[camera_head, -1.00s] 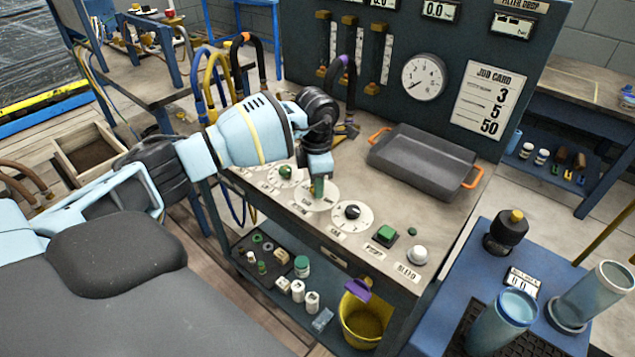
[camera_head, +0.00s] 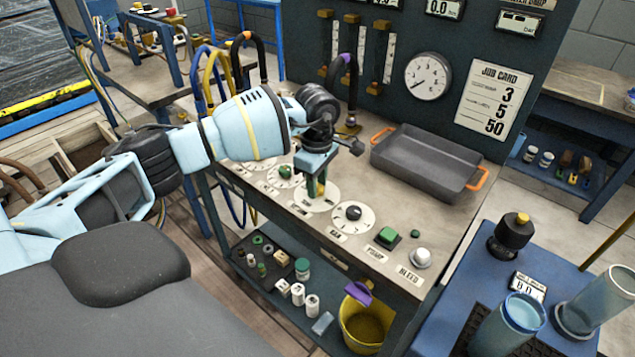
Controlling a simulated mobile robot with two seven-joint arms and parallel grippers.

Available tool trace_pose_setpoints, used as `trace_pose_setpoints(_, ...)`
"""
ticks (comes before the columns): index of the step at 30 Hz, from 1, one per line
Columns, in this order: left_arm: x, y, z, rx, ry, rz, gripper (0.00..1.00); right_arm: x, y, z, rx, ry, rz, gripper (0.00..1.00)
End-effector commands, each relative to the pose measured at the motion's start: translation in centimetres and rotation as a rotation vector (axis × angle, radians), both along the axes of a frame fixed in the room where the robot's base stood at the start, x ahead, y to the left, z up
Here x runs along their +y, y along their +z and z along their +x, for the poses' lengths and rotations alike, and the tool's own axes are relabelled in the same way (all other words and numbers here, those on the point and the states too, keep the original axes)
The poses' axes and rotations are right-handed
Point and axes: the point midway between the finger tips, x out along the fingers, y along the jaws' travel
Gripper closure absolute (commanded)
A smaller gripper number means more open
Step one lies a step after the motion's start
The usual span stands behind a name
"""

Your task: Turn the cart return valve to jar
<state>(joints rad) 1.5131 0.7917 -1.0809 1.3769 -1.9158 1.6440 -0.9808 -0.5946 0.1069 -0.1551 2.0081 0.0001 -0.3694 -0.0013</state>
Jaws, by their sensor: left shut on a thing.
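My left gripper (camera_head: 316,186) reaches down over a white round dial plate (camera_head: 316,204) on the bench panel. The plate's lettering is too small to read, so I cannot tell the handle's setting. Two glass jars stand at the lower right, one upright (camera_head: 505,325) and one leaning in view (camera_head: 597,300), on a blue cart (camera_head: 560,260). My right gripper is not in view.
Beside the held handle are another green knob (camera_head: 285,171), a black knob (camera_head: 353,212), a green button (camera_head: 388,236) and a white knob (camera_head: 420,258). A grey tray (camera_head: 425,170) with orange handles lies behind them. A gauge board (camera_head: 545,50) rises at the back.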

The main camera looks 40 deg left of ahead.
Motion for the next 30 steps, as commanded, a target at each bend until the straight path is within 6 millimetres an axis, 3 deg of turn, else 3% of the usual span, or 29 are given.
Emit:
trace_pose_setpoints(17,0.01,-0.06,-0.04,0.001,-0.036,0.001,0.93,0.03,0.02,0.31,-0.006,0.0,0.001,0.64)
trace_pose_setpoints(18,0.01,-0.06,-0.03,0.001,-0.036,0.001,0.69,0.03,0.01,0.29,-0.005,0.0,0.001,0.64)
trace_pose_setpoints(23,0.0,-0.05,-0.03,0.001,-0.035,0.001,0.49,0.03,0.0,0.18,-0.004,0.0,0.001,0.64)
trace_pose_setpoints(30,0.0,-0.01,-0.01,0.0,-0.034,0.0,0.49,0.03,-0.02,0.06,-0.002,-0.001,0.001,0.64)
